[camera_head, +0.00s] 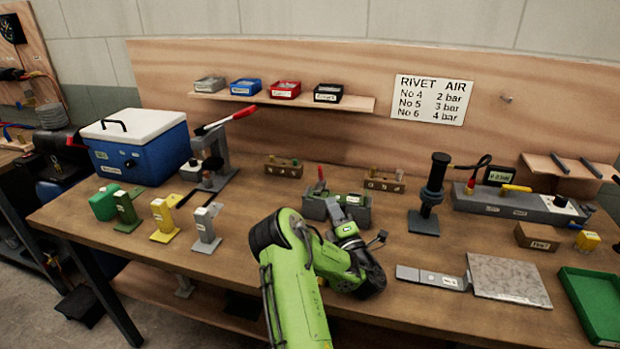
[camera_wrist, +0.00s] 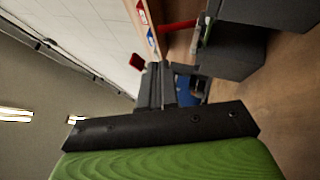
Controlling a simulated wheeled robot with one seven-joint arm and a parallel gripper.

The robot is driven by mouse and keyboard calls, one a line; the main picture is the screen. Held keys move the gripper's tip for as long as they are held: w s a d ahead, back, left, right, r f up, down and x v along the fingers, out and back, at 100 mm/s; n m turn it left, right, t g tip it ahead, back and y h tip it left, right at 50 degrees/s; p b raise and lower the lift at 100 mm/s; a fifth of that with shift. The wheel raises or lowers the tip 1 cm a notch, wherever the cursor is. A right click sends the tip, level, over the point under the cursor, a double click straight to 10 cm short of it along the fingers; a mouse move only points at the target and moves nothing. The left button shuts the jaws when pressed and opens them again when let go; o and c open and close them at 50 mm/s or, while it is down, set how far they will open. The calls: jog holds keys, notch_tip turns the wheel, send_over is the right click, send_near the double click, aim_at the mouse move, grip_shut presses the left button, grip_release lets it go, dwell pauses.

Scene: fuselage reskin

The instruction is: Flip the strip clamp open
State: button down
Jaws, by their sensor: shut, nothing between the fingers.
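The strip clamp, a red-handled lever (camera_head: 320,174), stands up from a grey block fixture (camera_head: 313,208) near the middle of the bench. In the wrist view, which is turned on its side, the red handle (camera_wrist: 180,25) sticks out from the dark grey fixture (camera_wrist: 238,58) at upper right. My gripper (camera_wrist: 164,74) is shut and empty, beside the fixture and apart from the red handle. In the head view my green arm reaches to the front of the fixture and covers part of it; the fingertips are hard to make out there.
Small racks (camera_head: 284,167) stand behind the fixture. A black post tool (camera_head: 431,195) is to its right, and a grey plate (camera_head: 506,279) lies at front right. Stands (camera_head: 206,228), a blue cooler (camera_head: 150,150) and a red-levered press (camera_head: 216,152) are to the left.

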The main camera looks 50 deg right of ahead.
aim_at(320, 177)
jog(key=shift+w, duration=0.1)
jog(key=x, duration=1)
jog(key=shift+p, duration=0.3)
jog(key=shift+r, duration=0.1)
